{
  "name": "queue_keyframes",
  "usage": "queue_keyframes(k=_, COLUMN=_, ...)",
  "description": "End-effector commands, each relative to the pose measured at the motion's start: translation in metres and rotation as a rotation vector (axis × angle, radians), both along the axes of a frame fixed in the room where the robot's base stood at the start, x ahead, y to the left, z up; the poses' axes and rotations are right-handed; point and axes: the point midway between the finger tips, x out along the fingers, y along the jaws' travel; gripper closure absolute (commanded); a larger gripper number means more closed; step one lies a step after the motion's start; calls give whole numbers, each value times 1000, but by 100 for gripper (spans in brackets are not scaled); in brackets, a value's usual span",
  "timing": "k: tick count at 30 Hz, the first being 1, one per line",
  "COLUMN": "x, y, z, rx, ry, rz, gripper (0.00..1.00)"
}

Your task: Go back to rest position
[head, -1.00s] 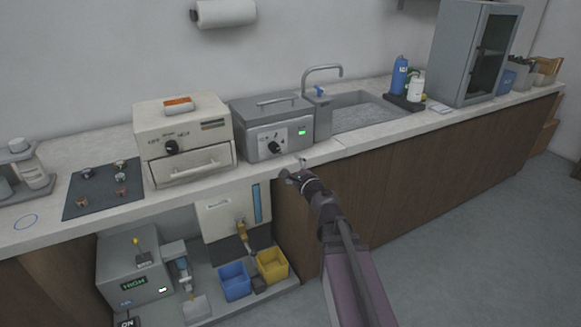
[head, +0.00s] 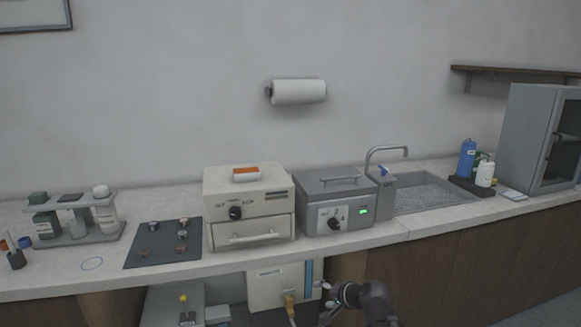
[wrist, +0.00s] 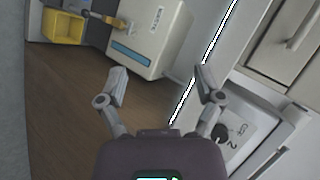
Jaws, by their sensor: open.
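My gripper (wrist: 164,90) is open and empty in the wrist view, its two fingers spread apart. Beyond it are the brown cabinet front, the counter edge and the lower white unit (wrist: 150,35). In the head view my gripper (head: 332,304) shows at the bottom edge, in front of the counter, below the grey lidded bath (head: 335,200). Its fingertips are small there, and most of my arm is out of the picture.
The counter carries a cream drawer unit (head: 248,207), a dark pad with several small pieces (head: 163,242), a sink (head: 430,195), bottles (head: 467,160) and a grey cabinet (head: 535,135). Bare counter lies before the sink.

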Motion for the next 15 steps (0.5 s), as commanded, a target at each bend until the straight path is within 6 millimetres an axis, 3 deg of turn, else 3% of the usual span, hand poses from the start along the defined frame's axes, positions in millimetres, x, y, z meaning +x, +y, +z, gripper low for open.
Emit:
queue_keyframes(k=9, x=-62, y=-20, z=-57, rx=-451, ry=188, rz=313, gripper=15)
queue_keyframes(k=15, x=-93, y=-42, z=-73, rx=-645, ry=308, rz=446, gripper=15)
